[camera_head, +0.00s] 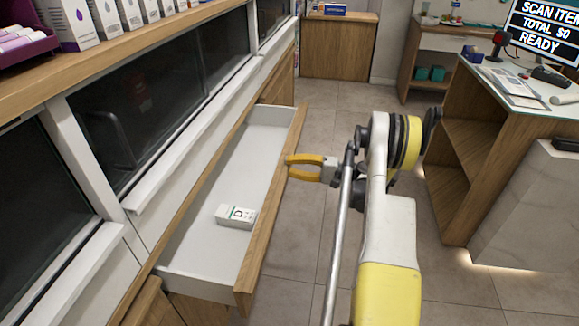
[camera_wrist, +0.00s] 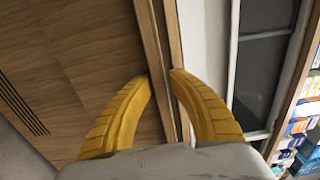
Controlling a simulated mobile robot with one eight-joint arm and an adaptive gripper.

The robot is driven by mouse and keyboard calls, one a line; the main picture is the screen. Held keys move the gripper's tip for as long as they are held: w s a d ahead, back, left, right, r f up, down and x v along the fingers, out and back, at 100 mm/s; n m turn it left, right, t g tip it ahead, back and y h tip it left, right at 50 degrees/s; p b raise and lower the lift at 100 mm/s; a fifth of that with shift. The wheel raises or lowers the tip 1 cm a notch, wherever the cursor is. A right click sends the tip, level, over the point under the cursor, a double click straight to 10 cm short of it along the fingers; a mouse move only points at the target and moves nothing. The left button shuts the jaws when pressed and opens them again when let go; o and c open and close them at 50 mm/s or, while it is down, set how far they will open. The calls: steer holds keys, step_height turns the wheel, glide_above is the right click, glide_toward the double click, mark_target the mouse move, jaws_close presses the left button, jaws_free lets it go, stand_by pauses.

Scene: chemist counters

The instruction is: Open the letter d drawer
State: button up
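The drawer (camera_head: 225,175) is pulled well out from the left counter in the head view. It has white inner walls and a wooden front (camera_head: 272,215). A small white box marked with the letter D (camera_head: 236,216) lies inside it on the drawer floor. My gripper (camera_head: 288,167) has yellow fingers and is at the outer top edge of the wooden front. Its fingertips are apart. In the wrist view the fingers (camera_wrist: 161,75) stand on either side of a narrow wooden strip; I cannot tell whether they touch it.
The left counter carries several white boxes (camera_head: 70,22) and a purple tray (camera_head: 25,45) above dark glass panels. A checkout counter (camera_head: 470,150) with a screen (camera_head: 545,30) stands at the right. A wooden cabinet (camera_head: 340,48) is at the back. Tiled floor between them is clear.

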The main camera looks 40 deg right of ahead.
steer(key=shift+d, duration=0.1)
steer(key=v, duration=1.1)
steer(key=shift+s+d, duration=0.25)
steer(key=shift+s, duration=0.1)
